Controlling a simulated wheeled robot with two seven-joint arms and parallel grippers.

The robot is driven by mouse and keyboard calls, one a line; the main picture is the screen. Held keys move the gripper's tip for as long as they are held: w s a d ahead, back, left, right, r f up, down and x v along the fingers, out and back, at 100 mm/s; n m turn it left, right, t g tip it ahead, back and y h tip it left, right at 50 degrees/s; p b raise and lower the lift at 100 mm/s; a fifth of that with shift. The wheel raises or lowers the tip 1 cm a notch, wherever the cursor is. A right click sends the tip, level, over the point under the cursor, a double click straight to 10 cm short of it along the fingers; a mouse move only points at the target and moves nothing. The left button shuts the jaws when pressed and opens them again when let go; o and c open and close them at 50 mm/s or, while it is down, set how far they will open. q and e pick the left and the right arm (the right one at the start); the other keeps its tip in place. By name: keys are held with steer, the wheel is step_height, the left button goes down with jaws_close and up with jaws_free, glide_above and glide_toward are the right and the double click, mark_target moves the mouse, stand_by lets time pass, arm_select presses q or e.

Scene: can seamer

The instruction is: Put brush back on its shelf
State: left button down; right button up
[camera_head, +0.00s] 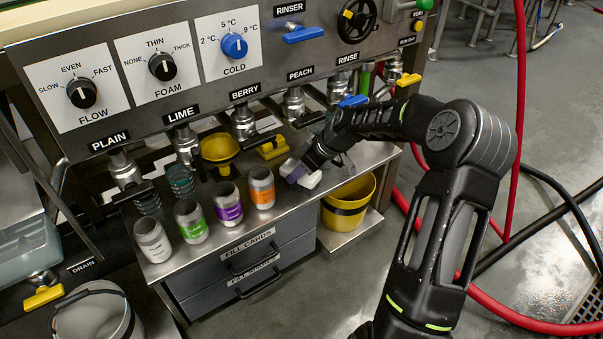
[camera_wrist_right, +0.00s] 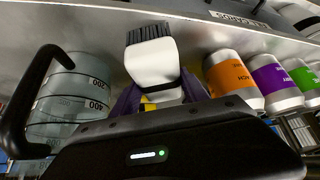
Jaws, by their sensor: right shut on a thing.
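The brush, a white block with dark bristles in the right wrist view (camera_wrist_right: 152,62), is held between the purple-padded fingers of my right gripper (camera_wrist_right: 158,98). In the head view my right gripper (camera_head: 298,168) reaches in from the right, just above the right part of the steel counter, and the white brush (camera_head: 312,180) shows at its fingertips. I cannot tell whether the brush touches the counter. My left gripper is out of view. I cannot make out which surface is the brush's shelf.
White, green, purple (camera_head: 228,204) and orange (camera_head: 261,188) labelled cans stand on the counter (camera_head: 215,237) left of the gripper. Taps hang above them. A yellow bucket (camera_head: 347,203) stands right of the drawers. Clear graduated jugs (camera_wrist_right: 68,105) are close in the wrist view. Red hoses cross the floor at right.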

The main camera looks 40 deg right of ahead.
steer(key=shift+s+d+f, duration=0.1)
steer(key=shift+f, duration=0.05)
steer(key=o, duration=0.9)
steer(key=shift+f, duration=0.15)
steer(key=shift+c, duration=0.2)
steer(key=o, duration=0.5)
steer(key=shift+c, duration=0.2)
steer(key=shift+r, duration=0.25)
steer(key=p+v, duration=0.3)
steer(key=v, duration=0.4)
steer(key=shift+s+r, duration=0.1)
